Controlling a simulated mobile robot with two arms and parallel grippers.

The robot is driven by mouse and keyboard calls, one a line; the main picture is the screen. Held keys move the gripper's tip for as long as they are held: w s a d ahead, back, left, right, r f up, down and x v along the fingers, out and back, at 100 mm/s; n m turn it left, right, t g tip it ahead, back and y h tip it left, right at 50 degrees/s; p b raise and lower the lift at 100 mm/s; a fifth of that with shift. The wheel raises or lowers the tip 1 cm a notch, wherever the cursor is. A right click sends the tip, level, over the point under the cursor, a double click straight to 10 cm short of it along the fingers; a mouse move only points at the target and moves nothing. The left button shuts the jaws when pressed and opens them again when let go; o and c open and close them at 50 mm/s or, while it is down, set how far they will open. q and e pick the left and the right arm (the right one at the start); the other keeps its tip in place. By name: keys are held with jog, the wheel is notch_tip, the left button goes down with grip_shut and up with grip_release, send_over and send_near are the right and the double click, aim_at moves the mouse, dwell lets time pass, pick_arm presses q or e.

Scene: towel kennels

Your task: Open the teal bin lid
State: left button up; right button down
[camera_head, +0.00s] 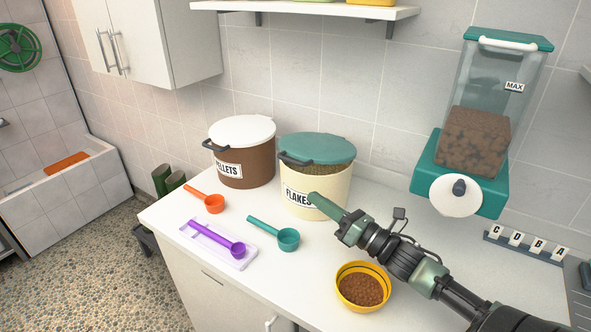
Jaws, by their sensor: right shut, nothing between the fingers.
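The teal bin lid (318,147) sits on the cream bin (329,196) labelled FLAKES, with a dark handle (294,159) at its left front. The lid looks lowered, with brown contents showing just under its front edge. My right gripper (316,198) is shut and empty. It is in front of the bin's lower right label area, below the lid and handle, and covers part of the label. I cannot tell whether it touches the bin. My left gripper is not in the picture.
A brown PELLETS bin (244,168) with a white lid stands left of the FLAKES bin. Orange (214,204), teal (288,239) and purple (238,249) scoops lie in front. A yellow bowl of kibble (362,271) is near my right arm. A wall dispenser (460,171) hangs at right.

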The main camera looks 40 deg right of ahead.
jog(key=w+r+p, duration=0.4)
jog(key=w+r, duration=0.1)
jog(key=w, duration=0.3)
jog(key=shift+w+a+r, duration=0.25)
jog(key=shift+w+a, duration=0.1)
jog(key=shift+w, duration=0.05)
